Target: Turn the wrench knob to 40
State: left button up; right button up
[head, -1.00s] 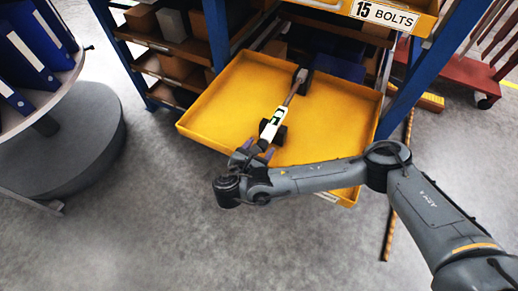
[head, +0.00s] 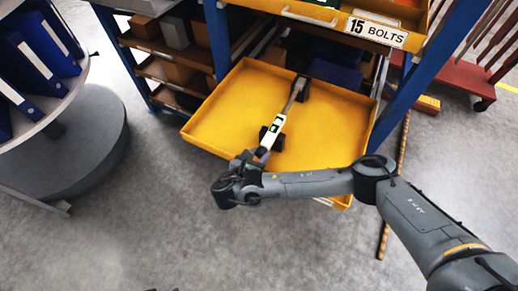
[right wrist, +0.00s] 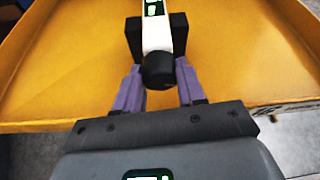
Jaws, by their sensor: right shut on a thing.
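The torque wrench (head: 273,131) lies in the yellow drawer tray (head: 228,100), its white and green body toward me and its metal shaft pointing to the back. It rests on dark support blocks. In the right wrist view its black rounded knob (right wrist: 158,70) sits at the near end. My right gripper (head: 260,157) is at this end, near the tray's front edge. In the right wrist view its two purple fingers (right wrist: 159,86) stand either side of the knob, shut on it. The wrench's reading is too small to tell. My left gripper is not in view.
A blue-framed shelf (head: 218,45) with boxes stands behind the tray. A drawer labelled 15 BOLTS (head: 376,31) is above it. A round stand with blue binders (head: 50,48) is at left. A red cart (head: 450,65) is at right. Floor in front is clear.

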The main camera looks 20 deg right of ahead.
jog(key=p, duration=0.1)
jog(key=n+g+p, duration=0.1)
jog(key=p, duration=0.1)
jog(key=shift+a+r+h, duration=0.1)
jog(key=shift+r+h, duration=0.15)
jog(key=shift+h, duration=0.15)
pick_arm(q)
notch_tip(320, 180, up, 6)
jog(key=p, duration=0.2)
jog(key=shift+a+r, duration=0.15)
pick_arm(e)
jog(key=shift+f+n+h, duration=0.25)
jog(key=shift+n+h, duration=0.05)
jog(key=shift+n, duration=0.5)
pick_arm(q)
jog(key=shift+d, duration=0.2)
pick_arm(e)
jog(key=o, duration=1.1)
jog(key=shift+c, duration=0.2)
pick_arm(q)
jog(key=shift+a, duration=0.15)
